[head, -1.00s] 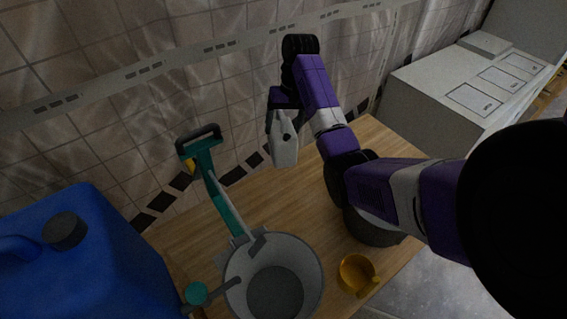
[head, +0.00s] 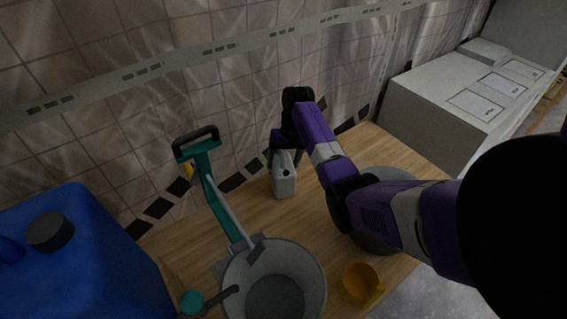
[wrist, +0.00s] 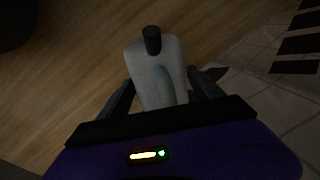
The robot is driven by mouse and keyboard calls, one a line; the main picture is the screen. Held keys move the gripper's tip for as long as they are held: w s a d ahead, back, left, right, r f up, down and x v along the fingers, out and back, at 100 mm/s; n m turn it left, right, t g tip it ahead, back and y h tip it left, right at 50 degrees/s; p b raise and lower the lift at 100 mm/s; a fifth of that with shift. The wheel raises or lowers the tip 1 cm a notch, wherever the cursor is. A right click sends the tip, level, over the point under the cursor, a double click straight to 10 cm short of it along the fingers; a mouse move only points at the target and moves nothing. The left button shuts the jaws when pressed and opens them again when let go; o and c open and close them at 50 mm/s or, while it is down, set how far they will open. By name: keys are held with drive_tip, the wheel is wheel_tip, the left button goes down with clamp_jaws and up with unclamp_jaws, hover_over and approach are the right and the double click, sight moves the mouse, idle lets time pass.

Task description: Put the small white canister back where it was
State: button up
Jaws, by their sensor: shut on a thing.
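The small white canister (head: 284,181) is upright at the back of the wooden table, near the tiled wall. In the wrist view the canister (wrist: 157,75), with its black cap, sits between the two fingers. My gripper (wrist: 160,88) is shut on it. In the head view my gripper (head: 284,150) reaches it from behind and above, with the fingers mostly hidden. The canister's base is at or very near the tabletop; I cannot tell whether it touches.
A grey bucket (head: 314,262) with a teal-handled tool (head: 222,195) stands left of centre. A blue jerrycan (head: 85,240) is at left. A yellow cup (head: 362,284) and a grey round pot (head: 385,236) are at right. Bare table (head: 318,219) lies in front of the canister.

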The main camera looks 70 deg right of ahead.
drive_tip(key=shift+f, duration=0.4)
drive_tip(key=o, duration=1.5)
drive_tip(key=shift+f, duration=0.2)
drive_tip(key=shift+o, duration=0.2)
wheel_tip(320, 180, up, 12)
drive_tip(key=s+d, duration=0.1)
drive_tip(key=shift+s, duration=0.35)
drive_tip(key=shift+d, duration=0.15)
